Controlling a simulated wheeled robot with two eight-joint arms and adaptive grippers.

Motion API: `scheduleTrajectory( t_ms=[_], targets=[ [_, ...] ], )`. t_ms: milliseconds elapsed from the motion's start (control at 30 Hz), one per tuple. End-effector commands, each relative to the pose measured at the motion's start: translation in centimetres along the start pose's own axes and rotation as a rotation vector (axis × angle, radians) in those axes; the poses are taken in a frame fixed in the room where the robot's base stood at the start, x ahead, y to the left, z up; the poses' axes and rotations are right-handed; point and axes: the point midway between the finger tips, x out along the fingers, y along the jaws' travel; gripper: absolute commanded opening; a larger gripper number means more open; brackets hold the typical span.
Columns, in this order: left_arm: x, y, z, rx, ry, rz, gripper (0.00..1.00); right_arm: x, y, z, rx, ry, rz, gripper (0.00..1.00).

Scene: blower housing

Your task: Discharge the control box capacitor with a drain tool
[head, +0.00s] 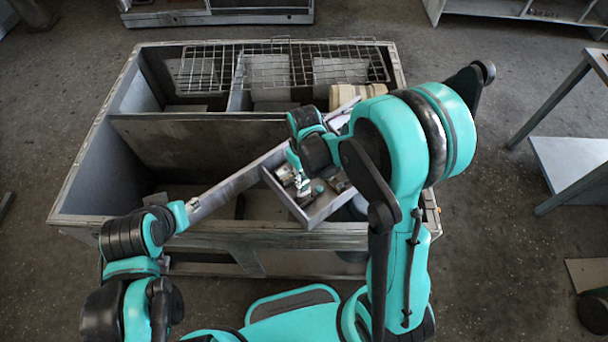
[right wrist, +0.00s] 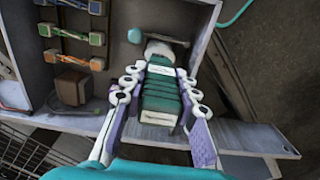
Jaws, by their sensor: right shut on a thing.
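The control box (head: 318,215) is an open, shallow grey box lying tilted across the front of the blower housing; it also shows in the right wrist view (right wrist: 205,15). My right gripper (right wrist: 160,95) is shut on the teal, ribbed drain tool (right wrist: 165,97), which has white ends. The tool's far end points into the control box, against or close to a whitish part (right wrist: 160,50). I cannot tell whether they touch, or whether that part is the capacitor. In the head view the right gripper (head: 303,182) is over the box. My left gripper (head: 192,205) is small, at a grey strip's left end; its jaws are unclear.
The blower housing (head: 85,180) is a large open metal case with inner walls. A wire grate (head: 285,68) lies over its back. Coloured wired parts (right wrist: 75,30) and a brown block (right wrist: 72,87) sit inside the control box. A bench (head: 570,165) stands at the right.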

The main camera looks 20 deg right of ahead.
Motion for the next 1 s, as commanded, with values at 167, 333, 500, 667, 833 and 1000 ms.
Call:
scheduleTrajectory(
  t_ms=[167, 333, 500, 667, 833, 1000],
  targets=[
    [-0.06, 0.00, -0.06, 0.000, 0.000, 0.000, 0.40, -0.08, 0.00, -0.01, 0.000, 0.000, 0.000, 0.09],
    [-0.05, 0.00, -0.05, 0.000, 0.000, 0.000, 0.40, -0.07, 0.00, 0.00, 0.000, 0.000, 0.000, 0.09],
    [0.19, 0.00, 0.12, 0.000, 0.000, 0.000, 0.40, 0.13, 0.00, 0.15, 0.000, 0.000, 0.000, 0.09],
    [0.50, 0.00, 0.34, 0.000, 0.000, 0.000, 0.40, 0.35, 0.00, 0.38, 0.000, 0.000, 0.000, 0.09],
    [0.46, 0.00, 0.32, 0.000, 0.000, 0.000, 0.40, 0.29, 0.00, 0.40, 0.000, 0.000, 0.000, 0.09],
    [0.45, 0.00, 0.31, 0.000, 0.000, 0.000, 0.40, 0.29, 0.00, 0.39, 0.000, 0.000, 0.000, 0.09]
  ],
)
